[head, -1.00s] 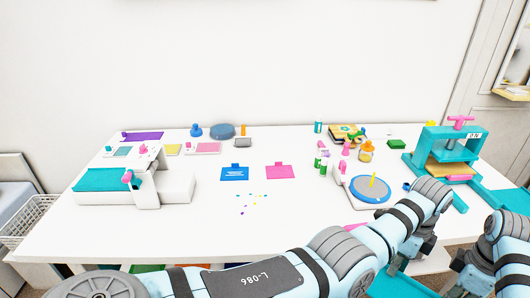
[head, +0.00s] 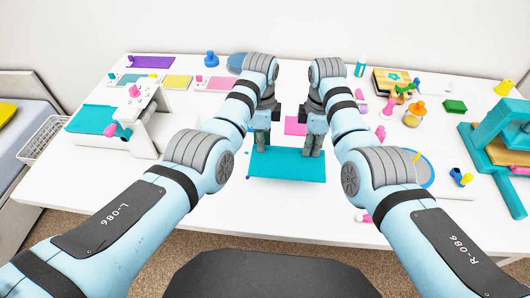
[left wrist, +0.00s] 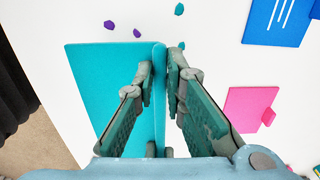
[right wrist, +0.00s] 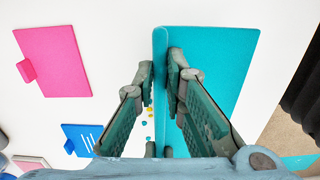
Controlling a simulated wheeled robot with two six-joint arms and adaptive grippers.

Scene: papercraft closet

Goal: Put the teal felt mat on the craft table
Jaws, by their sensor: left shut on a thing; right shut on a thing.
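The teal felt mat (head: 288,165) is over the front middle of the white craft table (head: 225,210). It shows in the left wrist view (left wrist: 105,85) and in the right wrist view (right wrist: 225,80). My left gripper (head: 261,142) is shut on the mat's far edge near its left end. My right gripper (head: 313,145) is shut on the same edge near its right end. The fingers pinch a raised rim of the mat in both wrist views. I cannot tell whether the mat touches the tabletop or hangs just above it.
A pink card (head: 295,125) lies just behind the mat, and a blue card (left wrist: 280,20) is near it. A white machine with a teal top (head: 105,120) stands left. A round blue-topped wheel (head: 415,170) and a teal press (head: 500,140) stand right. Small purple bits lie nearby.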

